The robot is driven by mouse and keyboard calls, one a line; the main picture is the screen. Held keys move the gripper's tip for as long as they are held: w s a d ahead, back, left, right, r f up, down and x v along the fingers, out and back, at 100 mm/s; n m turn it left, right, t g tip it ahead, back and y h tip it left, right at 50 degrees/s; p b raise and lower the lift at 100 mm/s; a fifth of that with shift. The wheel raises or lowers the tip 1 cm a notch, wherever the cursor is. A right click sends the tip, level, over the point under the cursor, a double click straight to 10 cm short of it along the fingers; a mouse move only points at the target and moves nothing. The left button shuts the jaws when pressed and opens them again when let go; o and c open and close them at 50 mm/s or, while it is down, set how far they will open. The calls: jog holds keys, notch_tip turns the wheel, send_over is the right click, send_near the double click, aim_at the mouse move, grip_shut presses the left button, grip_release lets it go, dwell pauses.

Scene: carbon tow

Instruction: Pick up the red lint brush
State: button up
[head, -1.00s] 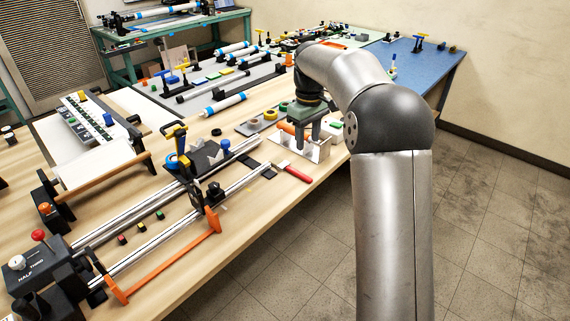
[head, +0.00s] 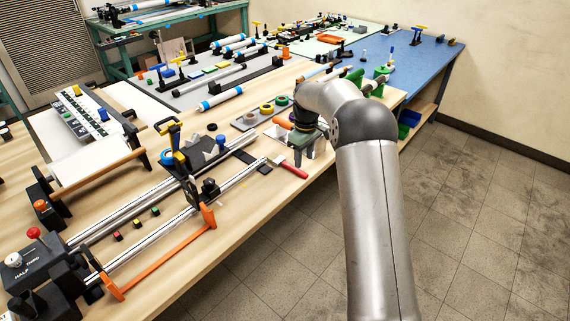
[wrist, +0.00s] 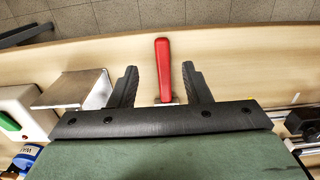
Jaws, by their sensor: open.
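The red lint brush (head: 292,169) lies on the wooden bench near its front edge, beside the end of the metal rails. In the wrist view the red handle (wrist: 163,68) of the brush points away from my gripper, and its lower end is hidden behind the gripper body. My gripper (wrist: 161,76) is open and empty, with one black finger on each side of the handle. Neither finger visibly touches it.
A metal bracket (wrist: 75,88) and a white box with a green button (wrist: 20,112) stand left of my gripper in the wrist view. The rails (head: 150,205) and an orange bar (head: 165,262) lie to the left in the head view. Open floor lies beyond the bench edge.

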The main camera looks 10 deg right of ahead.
aim_at(303, 173)
jog(key=shift+s+f+p, duration=0.15)
jog(key=shift+f+p, duration=0.2)
jog(key=shift+f, duration=1)
jog(key=shift+s+f+p, duration=0.1)
jog(key=shift+f+p, duration=0.2)
jog(key=shift+f, duration=1.05)
grip_shut()
